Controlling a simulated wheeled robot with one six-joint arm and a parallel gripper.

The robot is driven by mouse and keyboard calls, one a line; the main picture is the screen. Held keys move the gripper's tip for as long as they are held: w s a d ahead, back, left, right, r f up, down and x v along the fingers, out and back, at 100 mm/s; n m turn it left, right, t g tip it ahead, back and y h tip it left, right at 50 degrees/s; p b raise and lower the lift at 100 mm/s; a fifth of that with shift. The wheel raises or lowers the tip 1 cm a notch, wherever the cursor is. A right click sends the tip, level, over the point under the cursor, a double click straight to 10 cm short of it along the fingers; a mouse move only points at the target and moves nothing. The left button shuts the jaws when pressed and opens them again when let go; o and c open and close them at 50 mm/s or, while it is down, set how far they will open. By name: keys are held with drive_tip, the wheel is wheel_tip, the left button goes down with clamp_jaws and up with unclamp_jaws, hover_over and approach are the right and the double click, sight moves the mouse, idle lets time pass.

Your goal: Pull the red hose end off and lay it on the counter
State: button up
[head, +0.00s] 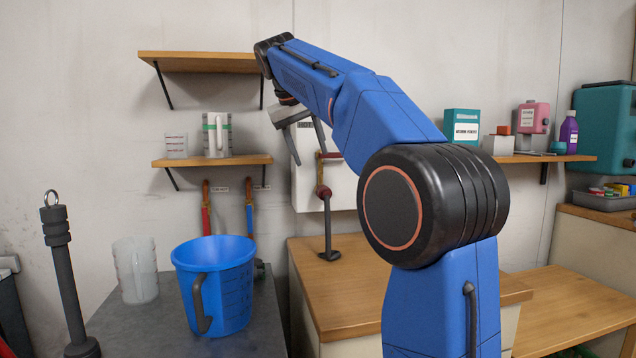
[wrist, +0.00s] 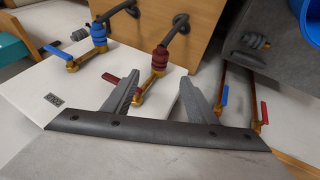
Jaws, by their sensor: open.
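The red hose end (head: 323,191) hangs below a tap on a white wall panel (head: 308,184), its dark hose running down to a black foot on the wooden counter (head: 345,300). In the wrist view, the red hose end (wrist: 160,60) sits on a brass tap (wrist: 148,88) with a red lever (wrist: 111,78). My gripper (head: 308,152) is open and empty, above the hose end in the head view. In the wrist view, my gripper (wrist: 158,80) has its fingers either side of the brass tap; I cannot tell whether they touch it.
A blue hose end (wrist: 98,34) is on a neighbouring tap, hidden by my arm in the head view. A blue bucket (head: 235,285) and a translucent jug (head: 136,270) stand on the grey surface at left. The wooden counter's front left is clear.

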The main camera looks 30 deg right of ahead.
sight(322, 187)
drive_tip(key=x, duration=1.3)
drive_tip(key=shift+f, duration=0.15)
drive_tip(key=c, duration=1.2)
